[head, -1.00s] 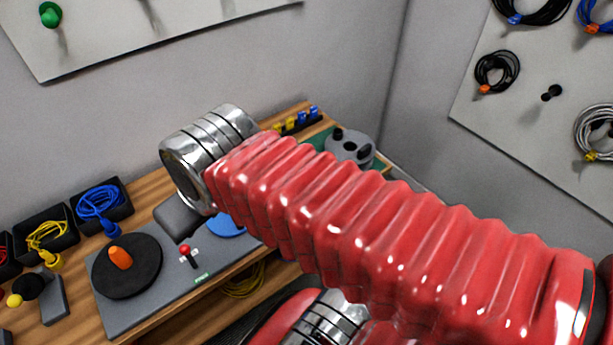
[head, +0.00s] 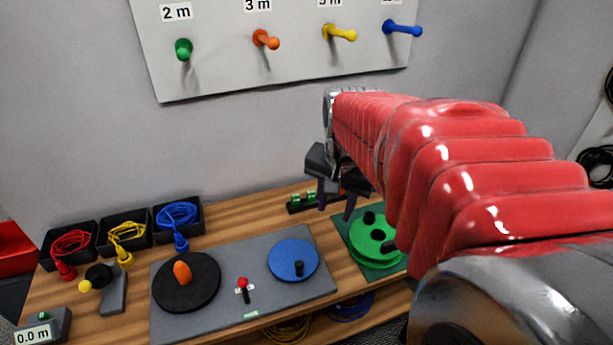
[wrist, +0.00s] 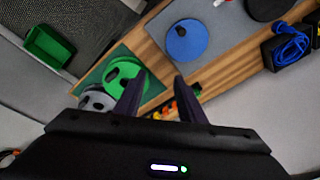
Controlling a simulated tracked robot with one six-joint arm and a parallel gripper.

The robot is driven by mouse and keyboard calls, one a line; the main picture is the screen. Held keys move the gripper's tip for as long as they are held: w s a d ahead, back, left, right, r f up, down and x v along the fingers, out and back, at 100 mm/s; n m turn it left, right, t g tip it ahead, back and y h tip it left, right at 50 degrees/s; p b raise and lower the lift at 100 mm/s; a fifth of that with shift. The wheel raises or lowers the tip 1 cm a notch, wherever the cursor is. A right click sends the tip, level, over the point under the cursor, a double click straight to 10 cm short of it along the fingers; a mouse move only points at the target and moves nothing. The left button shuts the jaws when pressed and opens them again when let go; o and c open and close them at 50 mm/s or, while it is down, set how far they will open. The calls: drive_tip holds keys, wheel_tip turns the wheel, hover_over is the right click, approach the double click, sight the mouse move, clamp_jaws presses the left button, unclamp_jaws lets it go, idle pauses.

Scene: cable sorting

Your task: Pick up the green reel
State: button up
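The green reel (head: 368,244) lies on a green mat (head: 384,272) at the right part of the bench, partly hidden by my red arm. In the wrist view the green reel (wrist: 126,71) lies ahead and left of centre, its lower edge partly behind the left finger. My gripper (head: 336,204) is above the bench, behind and left of the reel in the head view. Its two fingers are spread apart with nothing between them, as the wrist view also shows for the gripper (wrist: 158,98).
A grey reel (wrist: 97,98) sits beside the green one. Left of the mat is a grey board (head: 222,312) with a blue disc (head: 293,256), a black disc (head: 200,296) and a red-knobbed lever (head: 243,284). Black cable bins (head: 190,205) stand farther left. A pegboard (head: 215,70) hangs above.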

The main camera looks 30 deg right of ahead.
drive_tip(key=d+f+m+g, duration=0.1)
drive_tip(key=d+f+m, duration=0.25)
drive_tip(key=d, duration=0.55)
drive_tip(key=m+g+y, duration=0.1)
drive_tip(key=m, duration=0.5)
hover_over(392, 242)
wheel_tip(392, 242, down, 3)
drive_tip(key=shift+a+f+n, duration=0.15)
drive_tip(key=shift+n, duration=0.1)
drive_tip(key=shift+f, duration=0.1)
wheel_tip(392, 242, down, 8)
drive_tip(key=shift+r, duration=0.15)
drive_tip(key=shift+f, duration=0.35)
drive_tip(key=shift+f, duration=0.15)
drive_tip(key=shift+w+f, duration=0.1)
drive_tip(key=shift+f, duration=2.35)
